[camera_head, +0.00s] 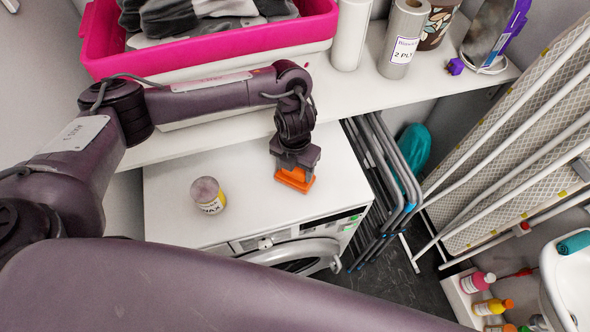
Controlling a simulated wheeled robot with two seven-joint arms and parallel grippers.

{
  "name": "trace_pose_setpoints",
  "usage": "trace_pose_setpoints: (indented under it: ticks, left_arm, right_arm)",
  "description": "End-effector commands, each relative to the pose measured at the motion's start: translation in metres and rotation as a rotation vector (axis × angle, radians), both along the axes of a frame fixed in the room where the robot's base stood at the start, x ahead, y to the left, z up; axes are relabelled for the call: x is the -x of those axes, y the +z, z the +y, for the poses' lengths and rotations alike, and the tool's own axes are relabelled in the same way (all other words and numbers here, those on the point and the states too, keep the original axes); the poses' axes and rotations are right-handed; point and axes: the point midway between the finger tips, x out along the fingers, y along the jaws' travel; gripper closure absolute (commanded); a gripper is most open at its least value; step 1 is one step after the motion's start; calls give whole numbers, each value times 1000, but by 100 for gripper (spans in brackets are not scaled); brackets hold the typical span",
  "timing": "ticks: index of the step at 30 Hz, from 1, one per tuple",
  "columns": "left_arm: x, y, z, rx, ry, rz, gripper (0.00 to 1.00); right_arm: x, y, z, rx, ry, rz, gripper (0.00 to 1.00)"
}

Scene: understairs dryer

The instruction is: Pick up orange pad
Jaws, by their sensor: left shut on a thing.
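The orange pad (294,180) is at the right part of the white dryer's top (240,210). My left gripper (294,170) points down and is shut on the pad, whose upper part it hides. Whether the pad still touches the dryer top cannot be told. My right gripper is not in view.
A jar (208,195) stands left on the dryer top. A shelf (345,95) behind holds a pink basket (220,52) of clothes and paper rolls (403,40). A folded rack (385,185) and ironing board (515,130) stand at right.

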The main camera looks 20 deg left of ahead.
Motion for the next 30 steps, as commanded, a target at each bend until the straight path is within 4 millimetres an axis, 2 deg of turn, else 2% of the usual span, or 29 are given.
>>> trace_pose_setpoints:
  ticks: [5,8,13,21,25,30]
  left_arm:
    - [-1,10,0,2,-1,-3,67]
    - [-2,24,0,1,-2,-6,67]
    - [-3,68,1,-2,-4,-10,67]
    - [-2,136,0,-1,-3,-8,67]
    - [-2,163,0,-1,-2,-7,67]
    - [-1,186,0,-1,-1,-4,67]
  right_arm:
    - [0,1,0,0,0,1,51]
    - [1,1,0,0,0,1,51]
    - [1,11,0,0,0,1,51]
    - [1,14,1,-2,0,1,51]
    - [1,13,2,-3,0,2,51]
    - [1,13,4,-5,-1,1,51]
